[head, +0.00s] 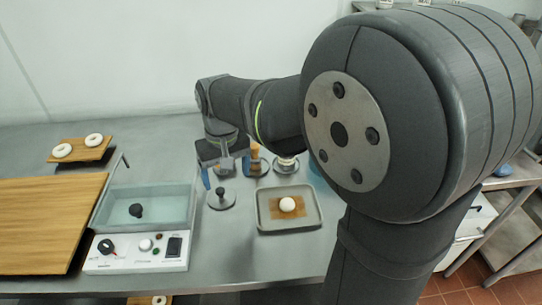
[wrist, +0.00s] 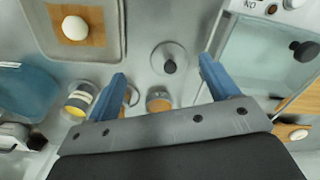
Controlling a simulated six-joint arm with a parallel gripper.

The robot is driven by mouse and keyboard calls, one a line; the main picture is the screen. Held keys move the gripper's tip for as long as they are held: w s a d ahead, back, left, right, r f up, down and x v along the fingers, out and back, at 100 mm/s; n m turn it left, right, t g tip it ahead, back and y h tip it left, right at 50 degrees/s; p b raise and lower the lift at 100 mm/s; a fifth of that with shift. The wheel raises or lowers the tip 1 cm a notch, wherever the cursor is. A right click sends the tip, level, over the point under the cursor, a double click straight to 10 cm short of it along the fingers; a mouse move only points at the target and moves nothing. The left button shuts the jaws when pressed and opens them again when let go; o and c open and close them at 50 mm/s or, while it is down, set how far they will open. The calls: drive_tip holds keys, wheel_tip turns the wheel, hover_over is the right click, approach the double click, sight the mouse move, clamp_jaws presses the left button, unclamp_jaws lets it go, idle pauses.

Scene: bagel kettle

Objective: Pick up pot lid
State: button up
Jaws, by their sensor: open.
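A small round grey lid with a dark knob (head: 221,199) lies on the steel counter, left of the tray. In the wrist view the round lid (wrist: 182,55) shows just beyond and between my fingertips, with its knob upright. My gripper (head: 218,180) points down above and slightly behind the lid. Its two blue fingers (wrist: 162,71) are spread apart, with nothing between them; the head view does not show their exact height over the knob. A second black knob (head: 136,210) shows over the rectangular kettle basin (head: 110,208).
A grey tray (head: 312,222) holding a white ball on brown paper stands right of the lid. The kettle's control panel (head: 135,254) and a wooden board (head: 40,225) are to the left. Several small containers stand close behind the gripper. The counter in front of the lid is clear.

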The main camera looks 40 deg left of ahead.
drive_tip(key=m+h, duration=0.1)
drive_tip(key=m, duration=0.1)
approach(220, 189)
drive_tip(key=f, duration=0.7)
drive_tip(key=d+f, duration=0.1)
drive_tip(key=f, duration=0.2)
drive_tip(key=shift+s+f, duration=0.25)
drive_tip(key=shift+c, duration=0.4)
drive_tip(key=c, duration=0.5)
